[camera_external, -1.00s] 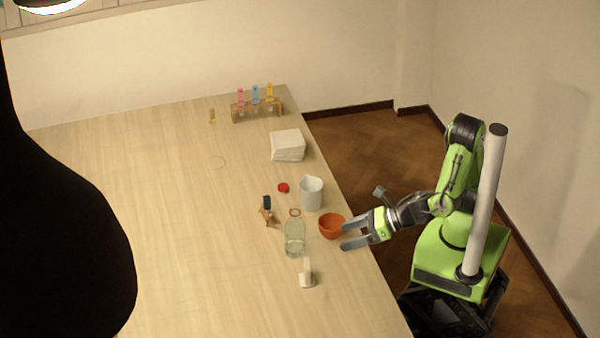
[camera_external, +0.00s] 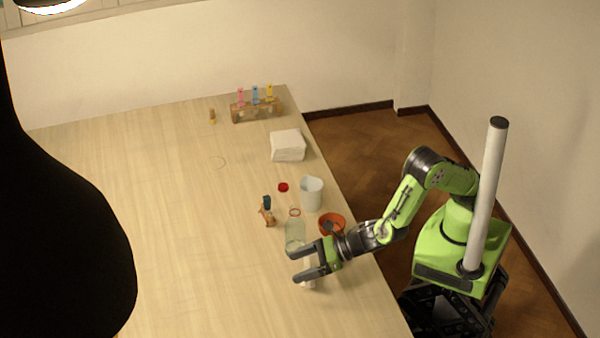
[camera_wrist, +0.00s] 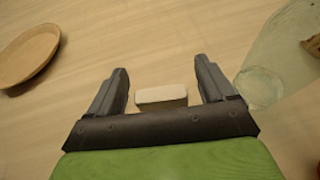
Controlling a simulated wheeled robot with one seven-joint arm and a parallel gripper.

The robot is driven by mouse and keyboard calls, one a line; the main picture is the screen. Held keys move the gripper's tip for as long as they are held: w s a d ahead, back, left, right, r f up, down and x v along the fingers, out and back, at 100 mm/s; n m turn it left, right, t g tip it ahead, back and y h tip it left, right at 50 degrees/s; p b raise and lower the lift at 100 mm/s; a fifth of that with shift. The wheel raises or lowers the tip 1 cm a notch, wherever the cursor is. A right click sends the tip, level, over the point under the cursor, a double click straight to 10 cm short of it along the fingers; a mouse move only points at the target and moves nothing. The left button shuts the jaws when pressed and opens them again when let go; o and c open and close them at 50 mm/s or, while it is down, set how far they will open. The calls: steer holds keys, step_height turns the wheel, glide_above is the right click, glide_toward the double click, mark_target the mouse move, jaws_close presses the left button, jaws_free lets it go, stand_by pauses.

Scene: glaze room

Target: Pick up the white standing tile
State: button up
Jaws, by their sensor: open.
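The white standing tile (camera_external: 308,285) is on the table near its right edge, partly hidden by my gripper (camera_external: 294,266) in the external view. In the wrist view the tile (camera_wrist: 162,96) shows as a pale block between the two fingers of my gripper (camera_wrist: 161,68), with a gap on each side. The gripper is open, and its fingers reach past the tile on both sides. I see no finger touching it.
A clear bottle (camera_external: 294,232) stands close beside the gripper, near the right finger in the wrist view (camera_wrist: 262,85). A tan dish (camera_wrist: 27,58) lies left in the wrist view.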

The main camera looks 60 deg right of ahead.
steer(key=shift+w+a+f, duration=0.1)
steer(key=shift+w, duration=0.1)
steer(key=shift+s, duration=0.15)
steer(key=shift+c, duration=0.5)
steer(key=c, duration=1)
steer(key=shift+r, duration=0.2)
